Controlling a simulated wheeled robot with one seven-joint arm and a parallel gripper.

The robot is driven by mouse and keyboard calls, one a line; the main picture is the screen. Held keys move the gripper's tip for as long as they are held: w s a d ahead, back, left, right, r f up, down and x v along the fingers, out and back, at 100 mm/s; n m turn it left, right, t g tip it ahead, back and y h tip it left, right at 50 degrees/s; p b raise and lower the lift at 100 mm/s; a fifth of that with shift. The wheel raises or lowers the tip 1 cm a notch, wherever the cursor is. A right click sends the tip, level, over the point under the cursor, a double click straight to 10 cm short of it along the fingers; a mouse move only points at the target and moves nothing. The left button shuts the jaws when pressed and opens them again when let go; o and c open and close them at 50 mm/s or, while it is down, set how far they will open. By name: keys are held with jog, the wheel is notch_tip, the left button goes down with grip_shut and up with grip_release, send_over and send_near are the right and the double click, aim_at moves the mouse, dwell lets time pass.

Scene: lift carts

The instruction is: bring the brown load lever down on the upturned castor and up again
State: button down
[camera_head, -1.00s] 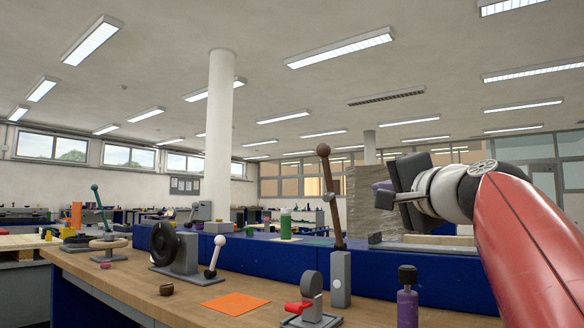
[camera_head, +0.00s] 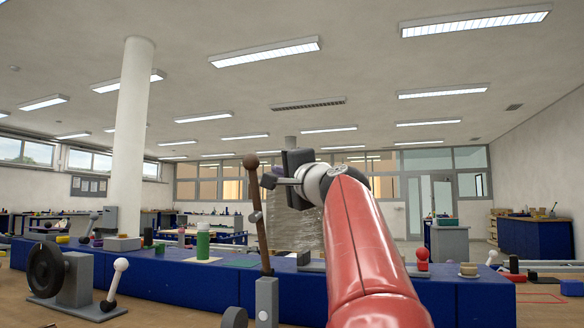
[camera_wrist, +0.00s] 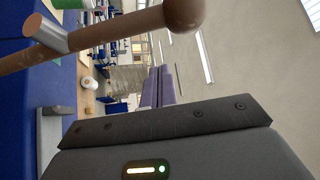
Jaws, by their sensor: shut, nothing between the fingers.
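The brown load lever (camera_head: 260,220) stands nearly upright, leaning slightly left, on a grey post (camera_head: 267,300). It has a round brown knob at its top. In the wrist view the lever (camera_wrist: 95,42) crosses the upper left, with a short grey peg on it. The upturned castor (camera_head: 234,317) shows only as a grey wheel top at the bottom edge; the rest is out of frame. My gripper (camera_head: 268,181) is shut and empty, beside the upper lever just below the knob. I cannot tell whether it touches. Its purple fingers (camera_wrist: 156,88) show in the wrist view.
A black handwheel (camera_head: 45,270) on a grey block and a white-knobbed lever (camera_head: 114,282) stand left on the bench. A green bottle (camera_head: 203,241) stands behind the lever. A red-knobbed part (camera_head: 422,258) is right of my arm. The air above the bench is open.

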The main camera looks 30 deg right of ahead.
aim_at(258, 217)
jog(key=a, duration=0.2)
jog(key=a+f+b, duration=0.1)
jog(key=shift+s+a+f, duration=0.1)
jog(key=shift+s+a, duration=0.2)
jog(key=shift+a, duration=0.05)
jog(key=shift+a+f, duration=0.1)
